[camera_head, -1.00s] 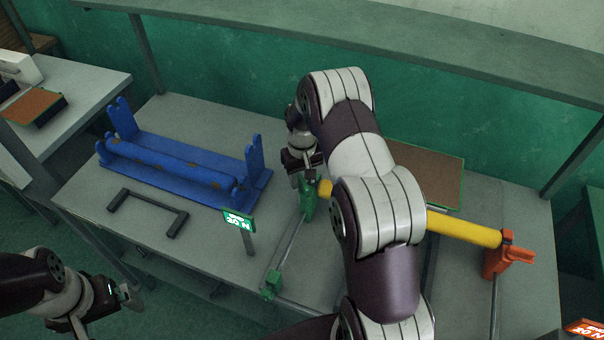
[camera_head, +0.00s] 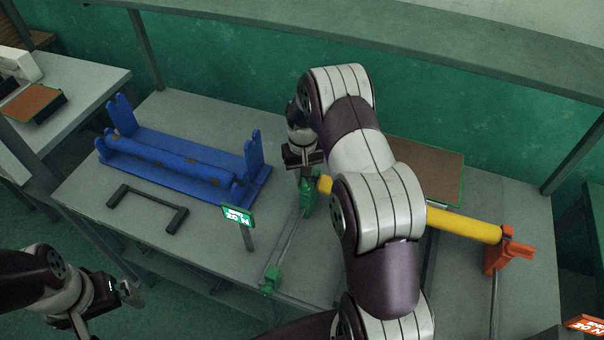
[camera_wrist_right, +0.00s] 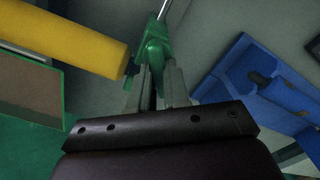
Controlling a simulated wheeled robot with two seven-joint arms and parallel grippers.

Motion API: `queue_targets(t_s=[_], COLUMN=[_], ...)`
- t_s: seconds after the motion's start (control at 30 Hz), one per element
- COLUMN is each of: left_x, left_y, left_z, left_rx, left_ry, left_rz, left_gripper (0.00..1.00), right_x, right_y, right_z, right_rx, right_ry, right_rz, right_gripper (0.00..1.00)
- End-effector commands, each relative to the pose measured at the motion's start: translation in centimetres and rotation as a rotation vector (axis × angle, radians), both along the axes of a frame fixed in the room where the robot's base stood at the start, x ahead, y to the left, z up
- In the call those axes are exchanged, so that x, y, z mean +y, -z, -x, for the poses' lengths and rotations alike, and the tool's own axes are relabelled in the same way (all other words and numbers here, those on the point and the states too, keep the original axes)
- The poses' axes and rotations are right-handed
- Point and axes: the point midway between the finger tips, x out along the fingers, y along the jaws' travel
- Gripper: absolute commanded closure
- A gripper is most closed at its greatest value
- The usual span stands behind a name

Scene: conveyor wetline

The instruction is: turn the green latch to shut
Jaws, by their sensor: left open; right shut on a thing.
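In the head view my right gripper (camera_head: 306,172) points down onto the latch from above, and my forearm hides much of the roller. My left gripper (camera_head: 130,292) is open and empty, off the table's front left.
A blue stand (camera_head: 185,165) with a blue roller and a dark handle (camera_head: 147,206) lie on the left of the table. A small green sign (camera_head: 237,215) stands near the latch. An orange bracket (camera_head: 500,250) holds the roller's right end. A green block (camera_head: 271,277) sits on the front rail.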

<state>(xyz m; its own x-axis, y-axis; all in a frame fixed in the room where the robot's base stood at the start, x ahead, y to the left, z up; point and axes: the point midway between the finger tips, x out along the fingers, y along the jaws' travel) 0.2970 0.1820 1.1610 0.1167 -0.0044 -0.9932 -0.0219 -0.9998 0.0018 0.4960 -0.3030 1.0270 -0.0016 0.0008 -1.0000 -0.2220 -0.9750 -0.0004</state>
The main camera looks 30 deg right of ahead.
Motion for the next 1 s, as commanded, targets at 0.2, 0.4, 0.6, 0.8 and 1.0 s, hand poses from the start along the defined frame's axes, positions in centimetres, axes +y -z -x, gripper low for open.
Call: queue_targets(t_s=[0.2, 0.4, 0.6, 0.8, 1.0], left_x=[0.0, 0.0, 0.0, 0.0, 0.0], left_y=[0.7, 1.1, 1.4, 1.6, 1.7], left_z=[0.0, 0.0, 0.0, 0.0, 0.0], left_rx=[0.0, 0.0, 0.0, 0.0, 0.0], left_ry=[0.0, 0.0, 0.0, 0.0, 0.0], left_rz=[0.0, 0.0, 0.0, 0.0, 0.0], left_gripper=[0.0, 0.0, 0.0, 0.0, 0.0], right_x=[-0.2, -0.4, -0.5, -0.6, -0.7], right_y=[0.1, 0.0, 0.0, -0.1, -0.1], right_z=[0.1, 0.2, 0.2, 0.3, 0.4], right_rx=[0.0, 0.0, -0.001, -0.001, 0.0], right_ry=[0.174, 0.342, 0.484, 0.584, 0.638], right_rz=[0.0, 0.001, 0.001, 0.001, 0.001], right_gripper=[1.0, 1.0, 1.0, 1.0, 1.0])
